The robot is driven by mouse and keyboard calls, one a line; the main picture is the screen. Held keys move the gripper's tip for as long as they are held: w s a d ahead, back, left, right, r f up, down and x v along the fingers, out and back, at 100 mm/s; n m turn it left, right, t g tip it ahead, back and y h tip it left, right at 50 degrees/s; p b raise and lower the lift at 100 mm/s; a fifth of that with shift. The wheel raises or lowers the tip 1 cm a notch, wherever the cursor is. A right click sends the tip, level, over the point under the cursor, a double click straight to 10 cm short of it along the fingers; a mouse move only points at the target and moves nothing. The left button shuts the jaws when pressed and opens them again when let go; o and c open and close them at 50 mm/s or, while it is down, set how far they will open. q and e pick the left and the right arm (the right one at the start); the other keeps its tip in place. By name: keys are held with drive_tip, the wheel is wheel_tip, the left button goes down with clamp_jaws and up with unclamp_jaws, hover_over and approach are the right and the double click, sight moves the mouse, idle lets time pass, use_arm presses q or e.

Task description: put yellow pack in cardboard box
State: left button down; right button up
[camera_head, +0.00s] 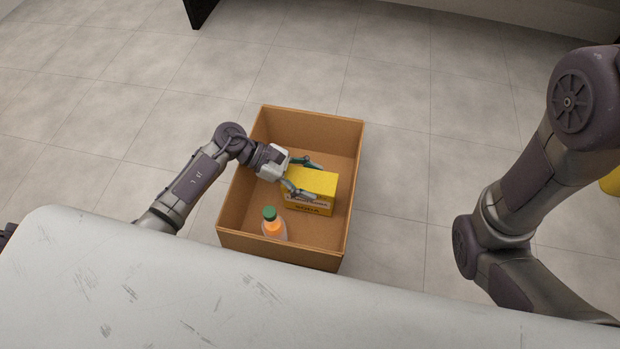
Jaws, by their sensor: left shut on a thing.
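The yellow pack (315,182) is a boxy carton inside the outline of the open cardboard box (342,240), which stands on the floor. My left gripper (302,178) reaches over the box's left wall and is shut on the pack at its left end. I cannot tell whether the pack touches the box floor. A bottle (273,225) with a green cap and orange contents stands in the box's front left part, near the pack. My right arm shows at the right, but its gripper is out of view.
A pale, scuffed surface (150,290) fills the foreground, and its edge lies in front of the box. The tiled floor (400,120) around the box is clear. A yellow thing (611,182) shows partly at the right edge. A dark upright piece (200,12) stands at the top.

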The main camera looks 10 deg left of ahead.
use_arm(q)
drive_tip(key=shift+c, duration=0.8)
unclamp_jaws()
